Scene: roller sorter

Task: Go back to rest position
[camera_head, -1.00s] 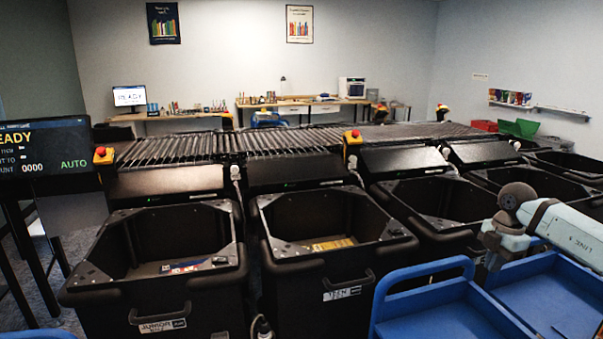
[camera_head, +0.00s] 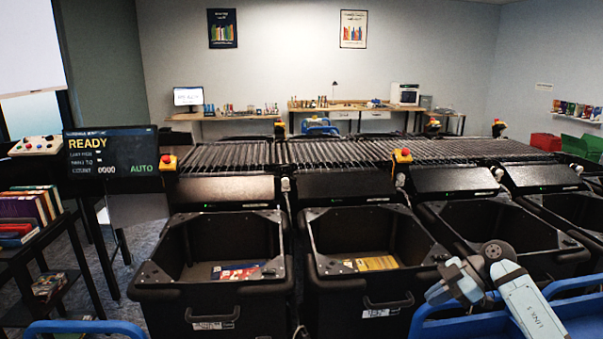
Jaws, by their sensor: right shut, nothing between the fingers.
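My right arm comes in at the lower right, over a blue cart (camera_head: 570,312). Its gripper (camera_head: 440,291) is at the lower left end of the arm, shut and empty, and is seen small with its fingertips hard to make out. It is in front of the black bins on the right and touches nothing that I can see. My left gripper is not in view.
Black bins stand in a row before the roller conveyor (camera_head: 330,151); one bin (camera_head: 213,292) and its neighbour (camera_head: 362,290) hold a few books. A screen (camera_head: 113,152) reads READY. A shelf with books (camera_head: 35,213) is at the left. A blue rail (camera_head: 85,327) runs along the lower left edge.

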